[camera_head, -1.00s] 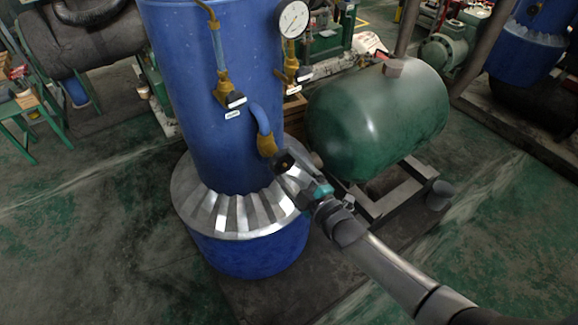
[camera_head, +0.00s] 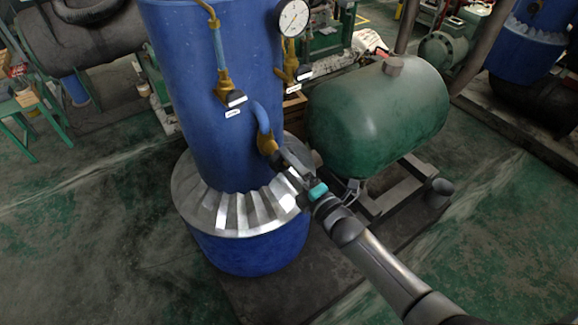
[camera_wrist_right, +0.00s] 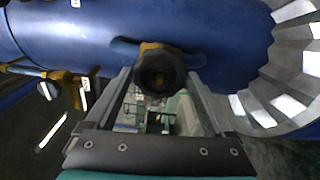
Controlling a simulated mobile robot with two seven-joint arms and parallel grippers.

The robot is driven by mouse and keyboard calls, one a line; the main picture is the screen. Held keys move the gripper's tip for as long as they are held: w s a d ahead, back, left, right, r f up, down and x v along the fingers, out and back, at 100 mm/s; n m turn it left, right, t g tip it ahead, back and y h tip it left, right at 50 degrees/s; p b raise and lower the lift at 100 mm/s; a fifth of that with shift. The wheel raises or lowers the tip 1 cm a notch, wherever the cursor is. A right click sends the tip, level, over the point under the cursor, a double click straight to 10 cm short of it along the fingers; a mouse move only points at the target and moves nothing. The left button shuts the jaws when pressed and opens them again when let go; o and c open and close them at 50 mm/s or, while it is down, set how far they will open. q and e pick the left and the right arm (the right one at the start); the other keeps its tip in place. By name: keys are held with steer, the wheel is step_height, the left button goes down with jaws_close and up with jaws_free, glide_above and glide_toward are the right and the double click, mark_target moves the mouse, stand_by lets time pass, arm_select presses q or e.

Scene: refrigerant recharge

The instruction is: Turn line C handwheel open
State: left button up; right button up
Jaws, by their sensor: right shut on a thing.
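A dark round handwheel (camera_wrist_right: 160,73) on a brass valve sits in the middle of the right wrist view, in front of the blue tank. In the head view, the brass valve body (camera_head: 267,144) shows at the end of a short blue pipe, low on the tank. My right gripper (camera_head: 287,158) reaches it from the lower right and is shut on the handwheel, hiding most of it there. In the right wrist view its fingers (camera_wrist_right: 160,80) stand on either side of the wheel. I cannot read a line letter by this valve. My left gripper is not in view.
The blue tank (camera_head: 215,80) has a silver flared collar (camera_head: 240,212) below the valve. Two more tagged brass valves (camera_head: 228,88) (camera_head: 291,70) and a gauge (camera_head: 294,18) are higher up. A green horizontal tank (camera_head: 378,110) stands close on the right. Open floor lies at front left.

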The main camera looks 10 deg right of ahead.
steer(key=o, duration=1.3)
steer(key=shift+s, duration=0.1)
steer(key=p+v, duration=0.3)
steer(key=v, duration=0.3)
steer(key=shift+s+d, duration=0.15)
steer(key=shift+s, duration=0.2)
steer(key=m+b, duration=0.1)
steer(key=m, duration=0.5)
steer(key=s+m+b, duration=0.1)
steer(key=m+b, duration=0.1)
steer(key=m, duration=0.4)
steer(key=s+m+b, duration=0.1)
steer(key=m+b, duration=0.1)
steer(key=m, duration=0.5)
steer(key=shift+d, duration=0.4)
